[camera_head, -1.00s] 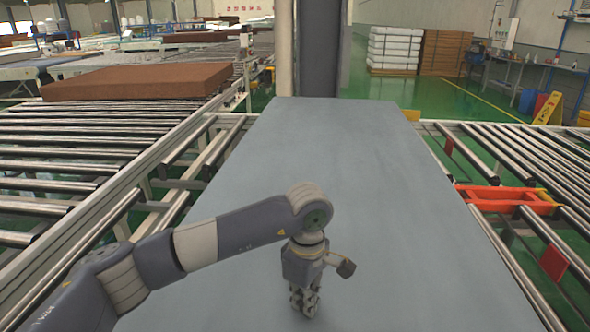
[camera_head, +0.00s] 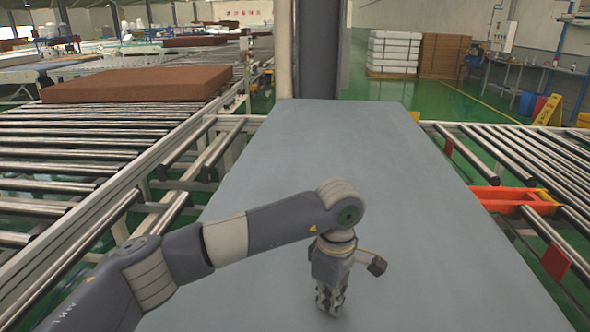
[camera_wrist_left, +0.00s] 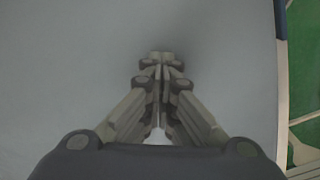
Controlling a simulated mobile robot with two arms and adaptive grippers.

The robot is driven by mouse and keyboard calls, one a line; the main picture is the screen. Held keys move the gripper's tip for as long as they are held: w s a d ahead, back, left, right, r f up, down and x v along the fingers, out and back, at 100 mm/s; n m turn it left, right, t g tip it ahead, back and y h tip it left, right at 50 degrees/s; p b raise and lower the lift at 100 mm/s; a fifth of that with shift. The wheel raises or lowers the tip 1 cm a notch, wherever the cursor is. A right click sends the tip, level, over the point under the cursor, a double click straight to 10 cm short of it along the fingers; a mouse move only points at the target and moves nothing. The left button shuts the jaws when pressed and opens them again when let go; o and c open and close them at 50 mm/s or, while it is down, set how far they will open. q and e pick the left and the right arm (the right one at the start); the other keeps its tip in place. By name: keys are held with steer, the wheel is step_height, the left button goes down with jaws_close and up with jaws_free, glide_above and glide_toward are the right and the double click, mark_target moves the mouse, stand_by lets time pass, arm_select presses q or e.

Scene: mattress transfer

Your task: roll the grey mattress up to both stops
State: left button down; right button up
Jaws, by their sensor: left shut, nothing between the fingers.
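The grey mattress (camera_head: 330,180) lies flat on the roller line and runs from the bottom of the head view to a dark column at the far end. Its surface also fills most of the left wrist view (camera_wrist_left: 70,70), with its edge at the right. My left gripper (camera_head: 329,309) points down at the mattress top near the front, with fingers shut and empty. Its fingertips (camera_wrist_left: 162,58) meet close above or on the grey surface; I cannot tell if they press on it. My right gripper is out of view. I cannot clearly make out the stops.
Bare rollers (camera_head: 80,150) lie left of the mattress, with a brown mattress (camera_head: 140,84) farther back. On the right are more rollers, an orange part (camera_head: 510,200) against the mattress edge and a red plate (camera_head: 555,263). The column (camera_head: 317,50) stands at the far end.

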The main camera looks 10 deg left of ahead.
mark_target(353, 309)
arm_select(q)
steer(key=shift+s+a+f, duration=0.1)
steer(key=shift+a+f, duration=0.1)
steer(key=shift+f, duration=0.2)
steer(key=shift+d+r+b, duration=0.1)
steer(key=shift+d+b, duration=0.3)
steer(key=shift+d, duration=0.85)
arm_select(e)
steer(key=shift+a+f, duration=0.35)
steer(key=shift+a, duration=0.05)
arm_select(q)
steer(key=shift+w+d+r, duration=0.1)
steer(key=shift+w+d, duration=0.05)
steer(key=shift+d, duration=0.4)
steer(key=shift+w+d, duration=0.1)
steer(key=shift+d, duration=0.45)
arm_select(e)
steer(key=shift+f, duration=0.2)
arm_select(q)
steer(key=shift+d, duration=0.2)
steer(key=shift+r, duration=0.1)
steer(key=shift+w+a, duration=0.1)
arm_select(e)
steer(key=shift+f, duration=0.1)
